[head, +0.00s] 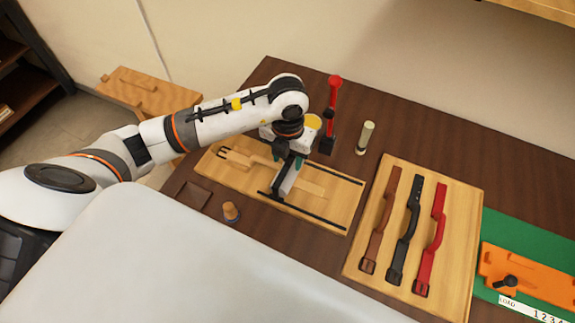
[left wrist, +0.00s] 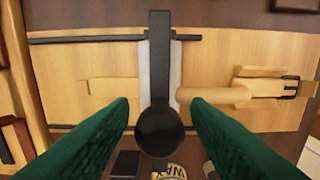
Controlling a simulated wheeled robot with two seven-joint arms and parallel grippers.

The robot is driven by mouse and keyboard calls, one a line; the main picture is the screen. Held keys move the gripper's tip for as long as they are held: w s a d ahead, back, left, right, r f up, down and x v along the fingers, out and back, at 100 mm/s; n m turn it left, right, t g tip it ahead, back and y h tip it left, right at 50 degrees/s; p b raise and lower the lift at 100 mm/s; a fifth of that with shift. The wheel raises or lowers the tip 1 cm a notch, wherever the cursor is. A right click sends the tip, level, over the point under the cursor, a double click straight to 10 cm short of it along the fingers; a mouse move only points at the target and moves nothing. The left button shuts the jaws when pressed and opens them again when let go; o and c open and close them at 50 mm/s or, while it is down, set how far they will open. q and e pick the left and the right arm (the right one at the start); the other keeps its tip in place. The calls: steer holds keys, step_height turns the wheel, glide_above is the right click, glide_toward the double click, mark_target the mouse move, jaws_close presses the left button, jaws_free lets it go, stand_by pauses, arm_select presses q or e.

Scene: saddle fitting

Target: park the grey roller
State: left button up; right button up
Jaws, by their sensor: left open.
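The grey roller (head: 285,187) lies across a pale wooden board (head: 345,205) that has two black rails. In the left wrist view a black bar with a round black knob (left wrist: 161,132) runs along the top of the grey body, whose pale sides (left wrist: 176,75) show beside the bar. My left gripper (head: 288,162) is right over the roller, pointing down. Its green fingers (left wrist: 160,108) are apart, one on each side of the knob, with a gap showing on both sides. My right gripper is not in view.
A red-handled tool (head: 333,100) and a pale cylinder (head: 365,138) stand behind. Brown, black and red straps (head: 436,235) lie on a board to the right. A small cork-topped peg (head: 231,211) stands in front.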

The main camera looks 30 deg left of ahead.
arm_select(q)
steer(key=c, duration=0.7)
steer(key=shift+d, duration=1.15)
steer(key=d, duration=0.4)
steer(key=d+b, duration=0.1)
steer(key=d, duration=0.4)
steer(key=d+b, duration=0.1)
steer(key=d, duration=0.3)
steer(key=shift+w+d+r, duration=0.1)
steer(key=shift+w+d, duration=0.05)
steer(key=shift+w, duration=0.15)
stand_by(1.1)
steer(key=shift+o, duration=0.5)
steer(key=shift+d, duration=0.2)
